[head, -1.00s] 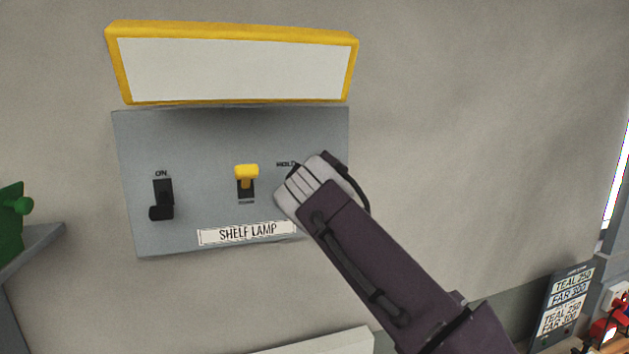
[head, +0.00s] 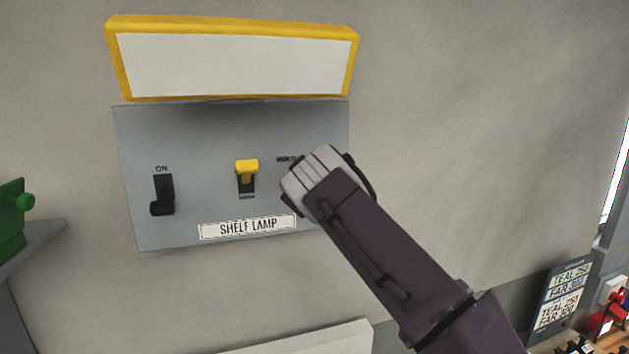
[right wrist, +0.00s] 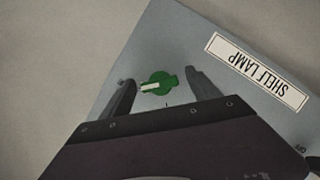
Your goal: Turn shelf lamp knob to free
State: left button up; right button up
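The grey shelf lamp panel (head: 200,130) is on the wall in the head view, with its SHELF LAMP label (head: 248,227) near the bottom. The knob (right wrist: 165,81) is green and round with a white pointer bar; in the right wrist view the bar lies toward the left. In the head view my right gripper (head: 316,182) hides the knob at the panel's right side. In the right wrist view my right gripper (right wrist: 162,78) is open, one finger on each side of the knob, with visible gaps. My left gripper is out of view.
A yellow-tipped toggle (head: 246,171) and a black ON switch (head: 162,195) are left of my right gripper. A yellow-framed white lamp (head: 235,64) juts out above the panel. A green object (head: 10,220) on a shelf is at far left.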

jog(key=b+v, duration=0.3)
jog(key=v, duration=0.6)
jog(key=shift+a, duration=0.1)
